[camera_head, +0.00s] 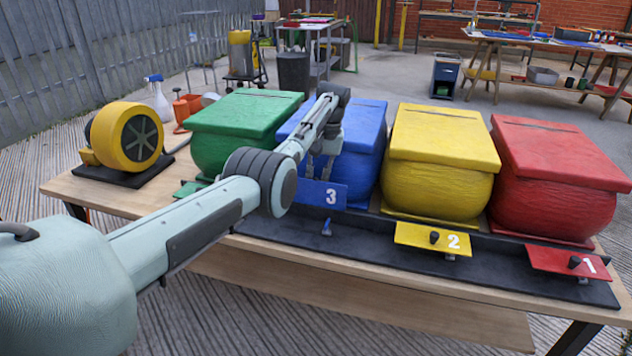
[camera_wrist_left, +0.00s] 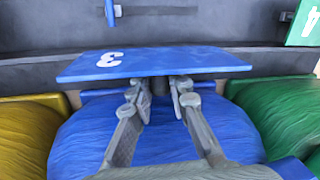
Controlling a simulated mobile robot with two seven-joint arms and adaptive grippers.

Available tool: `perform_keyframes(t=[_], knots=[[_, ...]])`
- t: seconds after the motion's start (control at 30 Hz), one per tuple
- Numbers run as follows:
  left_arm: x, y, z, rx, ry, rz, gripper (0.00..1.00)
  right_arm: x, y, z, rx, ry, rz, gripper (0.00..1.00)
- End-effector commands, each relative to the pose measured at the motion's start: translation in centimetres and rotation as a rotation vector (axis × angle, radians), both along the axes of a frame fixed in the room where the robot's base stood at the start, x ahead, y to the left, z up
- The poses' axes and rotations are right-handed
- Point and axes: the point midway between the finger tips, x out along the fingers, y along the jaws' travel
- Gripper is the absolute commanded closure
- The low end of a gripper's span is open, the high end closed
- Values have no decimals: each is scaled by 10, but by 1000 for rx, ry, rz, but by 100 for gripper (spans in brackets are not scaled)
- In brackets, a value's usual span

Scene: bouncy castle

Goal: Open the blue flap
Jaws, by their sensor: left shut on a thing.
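The blue flap (camera_head: 322,194), marked 3, stands tilted up at the front of the blue padded block (camera_head: 365,140). In the left wrist view, the flap (camera_wrist_left: 150,63) spans the middle with its number upside down. My left gripper (camera_head: 320,165) reaches it from above, on the block's side. The gripper's fingers (camera_wrist_left: 161,88) are shut around a dark part just under the flap's near edge. The flap's edge partly hides that hold. A small blue latch piece (camera_head: 327,227) stands on the black base below the flap. My right gripper is out of view.
A yellow flap (camera_head: 433,239) marked 2 and a red flap (camera_head: 570,262) marked 1 lie to the right, with dark knobs. Green (camera_head: 245,115), yellow (camera_head: 440,140) and red (camera_head: 555,160) blocks flank the blue one. A yellow blower (camera_head: 128,137) stands at the table's left end.

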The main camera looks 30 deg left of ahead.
Motion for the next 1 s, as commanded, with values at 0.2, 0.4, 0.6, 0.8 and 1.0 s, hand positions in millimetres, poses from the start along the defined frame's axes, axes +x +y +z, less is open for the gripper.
perform_keyframes(t=[0.2, 0.4, 0.6, 0.8, 1.0], knots=[[3, 0, 5, 1, -9, 0, 84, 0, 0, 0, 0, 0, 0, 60], [2, 0, 4, 1, -6, 0, 61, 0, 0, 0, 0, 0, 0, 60], [1, 0, 2, 0, -3, 0, 61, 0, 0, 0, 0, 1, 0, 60], [2, -1, 11, 0, -4, -1, 61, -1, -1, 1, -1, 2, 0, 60], [5, -7, 49, 0, -8, 0, 61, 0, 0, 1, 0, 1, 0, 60]])
